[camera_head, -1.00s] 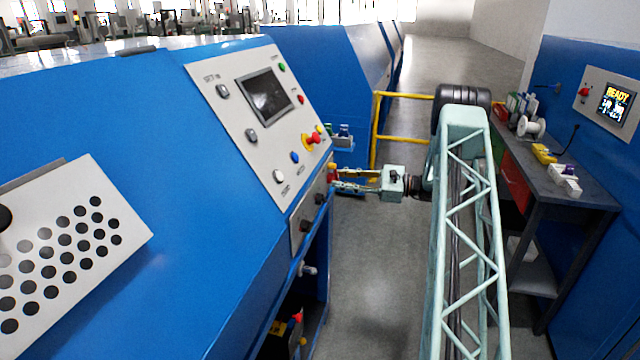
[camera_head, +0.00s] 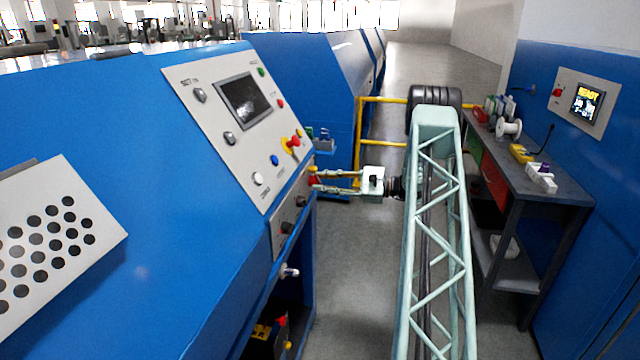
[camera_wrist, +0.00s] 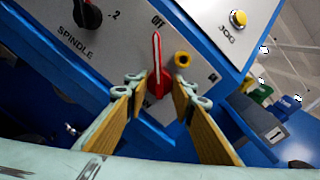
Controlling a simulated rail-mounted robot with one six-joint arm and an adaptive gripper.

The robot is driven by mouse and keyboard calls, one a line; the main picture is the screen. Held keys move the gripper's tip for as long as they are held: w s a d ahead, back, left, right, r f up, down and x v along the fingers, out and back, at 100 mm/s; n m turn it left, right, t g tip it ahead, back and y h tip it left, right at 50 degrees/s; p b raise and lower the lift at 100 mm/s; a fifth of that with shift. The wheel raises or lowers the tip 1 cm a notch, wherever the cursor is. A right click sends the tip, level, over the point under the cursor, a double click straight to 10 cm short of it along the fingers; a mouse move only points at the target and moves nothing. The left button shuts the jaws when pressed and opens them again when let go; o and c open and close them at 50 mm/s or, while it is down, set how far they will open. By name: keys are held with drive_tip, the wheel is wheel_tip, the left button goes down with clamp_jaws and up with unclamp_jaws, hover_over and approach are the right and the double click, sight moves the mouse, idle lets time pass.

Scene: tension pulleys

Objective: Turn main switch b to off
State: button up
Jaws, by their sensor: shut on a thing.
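The main switch is a red rotary handle with a pale line on it (camera_wrist: 157,72), set on a grey plate (camera_wrist: 203,75) of the blue machine. In the wrist view its line points up, toward the printed "OFF". Which letter the switch bears cannot be read. My gripper (camera_wrist: 162,90) has one tan-padded finger on each side of the red handle and is shut on it. In the head view my gripper (camera_head: 316,179) reaches left to the plate's far edge, where only a bit of red shows between the fingers.
A black spindle knob (camera_wrist: 87,14) and a yellow jog button (camera_wrist: 238,18) are nearby. The sloped control panel (camera_head: 235,155) has several buttons and a screen. A yellow rail (camera_head: 358,140) stands behind my gripper, a workbench (camera_head: 550,192) to the right. The aisle floor between is clear.

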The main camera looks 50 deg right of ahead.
drive_tip(key=o, duration=1.2)
drive_tip(key=shift+c, duration=0.2)
drive_tip(key=shift+s+d, duration=0.1)
drive_tip(key=v, duration=1.1)
drive_tip(key=shift+s+d, duration=0.2)
drive_tip(key=shift+s, duration=0.15)
drive_tip(key=shift+r, duration=0.1)
